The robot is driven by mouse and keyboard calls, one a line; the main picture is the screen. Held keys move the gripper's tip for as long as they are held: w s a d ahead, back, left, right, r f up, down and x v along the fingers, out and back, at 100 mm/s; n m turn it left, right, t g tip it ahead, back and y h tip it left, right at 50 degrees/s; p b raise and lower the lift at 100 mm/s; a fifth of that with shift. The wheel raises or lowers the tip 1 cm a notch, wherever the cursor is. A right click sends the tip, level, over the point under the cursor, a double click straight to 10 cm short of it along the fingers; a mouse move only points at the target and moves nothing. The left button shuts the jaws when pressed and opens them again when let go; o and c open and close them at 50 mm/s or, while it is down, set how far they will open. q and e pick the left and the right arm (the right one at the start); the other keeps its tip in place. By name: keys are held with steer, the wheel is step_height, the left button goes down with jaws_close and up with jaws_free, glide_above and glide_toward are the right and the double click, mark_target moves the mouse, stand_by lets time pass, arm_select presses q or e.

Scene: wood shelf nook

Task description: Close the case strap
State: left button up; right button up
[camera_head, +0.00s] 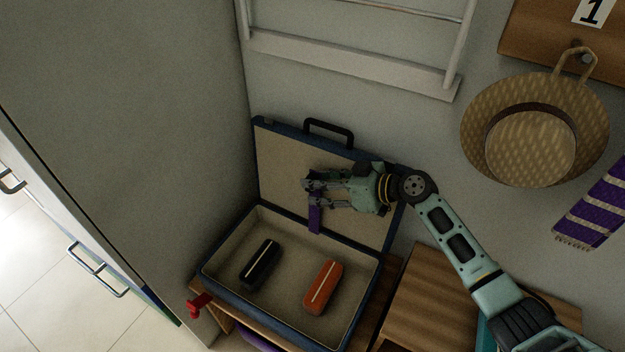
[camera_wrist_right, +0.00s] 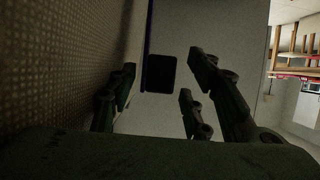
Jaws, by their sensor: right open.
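The blue case (camera_head: 232,283) lies open on a wooden bench, its lid (camera_head: 272,157) raised against the wall with a black handle (camera_head: 329,128) on top. A short purple strap (camera_head: 315,218) hangs in front of the lid's lining, just below my right fingers. My right gripper (camera_head: 308,184) is open in front of the lid. In the right wrist view its fingers (camera_wrist_right: 160,100) stand apart with a dark rectangular piece (camera_wrist_right: 160,74) seen between them; I cannot tell whether this belongs to the strap. My left gripper is not in view.
A black case-like item (camera_head: 259,263) and an orange one (camera_head: 323,287) lie in the case's base. A red piece (camera_head: 200,304) sits at the bench's left edge. A straw hat (camera_head: 530,140) and purple striped scarf (camera_head: 597,207) hang at right. A grey panel (camera_head: 140,100) bounds the left.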

steer(key=shift+x, duration=1.4)
steer(key=shift+c, duration=0.2)
jaws_close()
